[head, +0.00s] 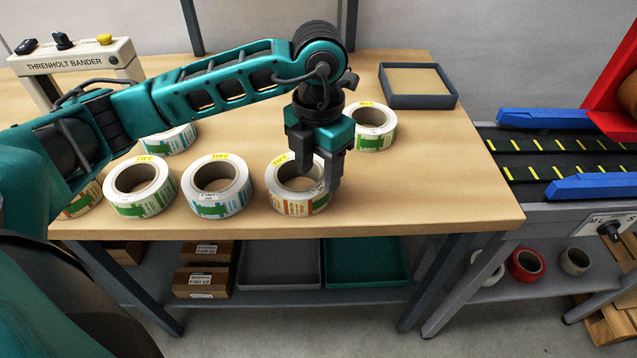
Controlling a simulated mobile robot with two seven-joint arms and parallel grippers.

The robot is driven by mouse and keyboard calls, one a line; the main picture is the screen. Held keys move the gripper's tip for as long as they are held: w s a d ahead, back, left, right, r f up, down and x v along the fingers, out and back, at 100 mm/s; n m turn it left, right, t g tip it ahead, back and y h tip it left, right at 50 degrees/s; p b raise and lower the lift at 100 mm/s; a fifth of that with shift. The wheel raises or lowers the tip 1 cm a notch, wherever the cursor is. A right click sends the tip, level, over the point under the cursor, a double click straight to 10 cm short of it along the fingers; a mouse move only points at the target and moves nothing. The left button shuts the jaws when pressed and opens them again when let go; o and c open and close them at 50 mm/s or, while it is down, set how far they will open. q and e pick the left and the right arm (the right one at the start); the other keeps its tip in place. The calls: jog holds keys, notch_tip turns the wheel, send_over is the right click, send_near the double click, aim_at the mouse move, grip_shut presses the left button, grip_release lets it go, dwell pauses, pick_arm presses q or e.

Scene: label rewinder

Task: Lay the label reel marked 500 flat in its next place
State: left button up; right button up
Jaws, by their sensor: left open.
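Several white label reels with yellow stickers lie flat on the wooden table. The sticker numbers are too small for me to read surely, so I cannot tell which is marked 500. My left gripper (318,176) is open, pointing down at the front right reel (290,204). One finger is over its core and the other is by its right side; I cannot tell whether they touch it. Left of it lie a front middle reel (217,204) and a front left reel (138,205). Another reel (376,138) lies behind the gripper. My right gripper is not in view.
One reel (168,140) is partly behind my left arm, another (83,205) at far left. A grey-rimmed tray (420,101) stands back right. A bander (82,60) stands back left. A conveyor (560,158) with blue rails is right. The table's (440,190) front right is clear.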

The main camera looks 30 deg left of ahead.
pick_arm(q)
notch_tip(320, 180, up, 6)
jog(key=shift+r, duration=0.2)
jog(key=shift+s+f, duration=0.1)
dwell(0.5)
